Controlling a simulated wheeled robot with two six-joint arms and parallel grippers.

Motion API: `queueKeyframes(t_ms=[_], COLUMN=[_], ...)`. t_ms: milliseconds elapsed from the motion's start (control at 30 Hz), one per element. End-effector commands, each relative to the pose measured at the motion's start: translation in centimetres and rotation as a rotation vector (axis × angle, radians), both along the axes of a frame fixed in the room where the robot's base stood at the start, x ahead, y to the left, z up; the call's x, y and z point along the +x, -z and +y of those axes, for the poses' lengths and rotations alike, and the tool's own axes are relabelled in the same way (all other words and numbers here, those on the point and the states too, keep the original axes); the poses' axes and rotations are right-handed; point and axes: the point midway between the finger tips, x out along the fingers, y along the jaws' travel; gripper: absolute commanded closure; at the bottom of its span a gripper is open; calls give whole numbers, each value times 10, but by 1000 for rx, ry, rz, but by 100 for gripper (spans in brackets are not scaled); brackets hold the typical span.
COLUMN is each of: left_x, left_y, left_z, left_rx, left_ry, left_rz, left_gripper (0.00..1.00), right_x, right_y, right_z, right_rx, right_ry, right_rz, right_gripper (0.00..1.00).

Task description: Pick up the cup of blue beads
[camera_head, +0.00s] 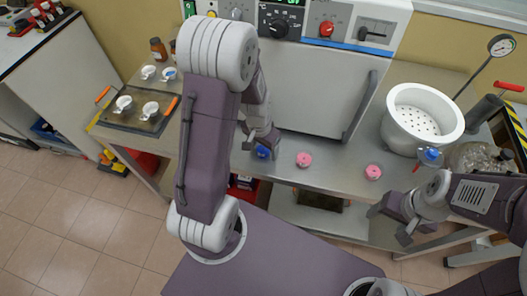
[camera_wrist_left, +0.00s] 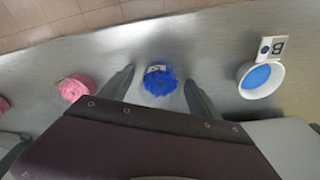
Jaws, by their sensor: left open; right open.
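In the left wrist view, a white cup with a smooth blue filling (camera_wrist_left: 260,78) and a tag with a letter stands on the grey counter, right of my left gripper (camera_wrist_left: 157,84). I cannot pick it out in the head view, where my left arm covers part of the counter. My left gripper is open. A blue, scalloped round piece (camera_wrist_left: 160,82) with a small white tag lies between its fingers; contact cannot be told. This piece also shows in the head view (camera_head: 263,151). My right gripper (camera_head: 388,224) is open and empty by the counter's front edge.
Two pink round pieces (camera_head: 303,159) (camera_head: 373,172) lie on the counter. A white pot with holes (camera_head: 424,118) stands at right. A tray (camera_head: 133,121) with several small white cups is at left. A large oven-like machine (camera_head: 318,88) stands at the back.

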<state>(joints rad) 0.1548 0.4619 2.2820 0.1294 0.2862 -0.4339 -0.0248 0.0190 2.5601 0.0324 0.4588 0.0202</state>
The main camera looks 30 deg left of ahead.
Motion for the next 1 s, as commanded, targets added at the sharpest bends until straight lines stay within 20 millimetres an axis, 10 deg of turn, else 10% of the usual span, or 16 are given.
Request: queueKeyframes(t_ms=[233, 467, 1000], left_x=[1, 1, 3], left_y=[2, 2, -36], left_z=[0, 0, 0], left_rx=[1, 1, 1], left_ry=[0, 0, 0], left_rz=[-1, -1, -8], left_gripper=[31, 94, 95], right_x=[0, 0, 0], right_y=[0, 0, -8], right_z=[0, 0, 0], right_rx=[0, 0, 0], right_ry=[0, 0, 0], right_rz=[0, 0, 0], right_gripper=[32, 32, 32])
